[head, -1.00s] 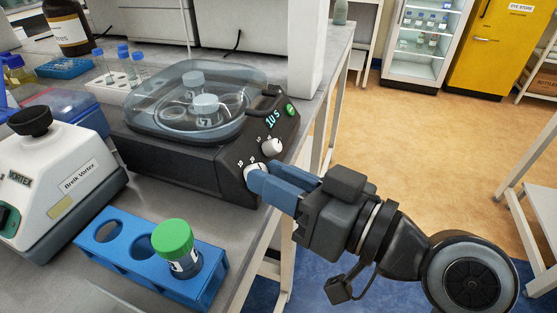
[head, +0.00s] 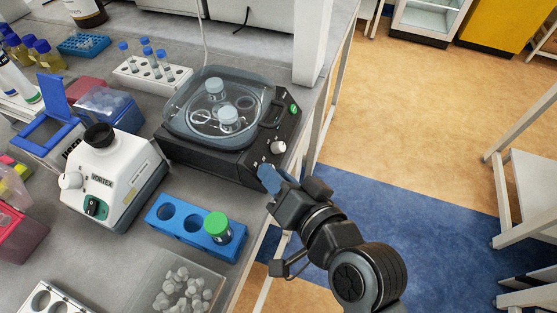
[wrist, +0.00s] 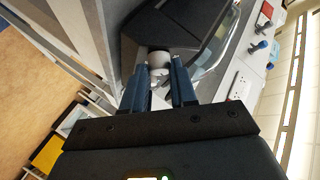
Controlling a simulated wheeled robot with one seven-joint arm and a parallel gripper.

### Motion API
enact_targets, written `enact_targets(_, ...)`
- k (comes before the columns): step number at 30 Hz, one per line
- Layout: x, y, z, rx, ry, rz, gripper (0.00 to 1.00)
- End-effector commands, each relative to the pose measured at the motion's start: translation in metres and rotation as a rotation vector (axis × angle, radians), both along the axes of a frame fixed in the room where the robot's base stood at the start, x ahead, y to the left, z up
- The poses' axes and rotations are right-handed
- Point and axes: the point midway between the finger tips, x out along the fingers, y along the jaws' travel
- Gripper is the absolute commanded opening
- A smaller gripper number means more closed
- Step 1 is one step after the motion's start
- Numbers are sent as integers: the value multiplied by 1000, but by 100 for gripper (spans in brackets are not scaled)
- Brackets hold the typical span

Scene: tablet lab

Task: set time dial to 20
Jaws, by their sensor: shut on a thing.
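The black device (head: 205,163) with a clear lid stands near the bench's right edge. Its front panel carries a white dial (head: 278,147). My gripper (head: 266,175) is at the panel's lower left, over the place of a second dial that it hides in the head view. In the wrist view a pale round knob (wrist: 158,60) sits between the two blue fingertips (wrist: 159,72), and the fingers are closed on it. The dial markings and the display are too small or turned away to read now.
A blue rack (head: 180,232) with a green-capped tube (head: 216,226) stands in front of the device. A white vortex mixer (head: 105,180) is to the left. A clear box of pale pieces (head: 180,287) is nearer. Open floor lies to the right.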

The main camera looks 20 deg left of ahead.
Motion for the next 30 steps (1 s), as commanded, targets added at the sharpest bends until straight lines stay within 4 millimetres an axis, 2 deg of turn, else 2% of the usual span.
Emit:
enact_targets(1,1,-1,5,-2,15,-14,0)
enact_targets(23,1,0,1,-6,77,-61,0)
enact_targets(24,1,0,1,-5,76,-60,28)
enact_targets(30,0,0,1,-5,77,-59,47)
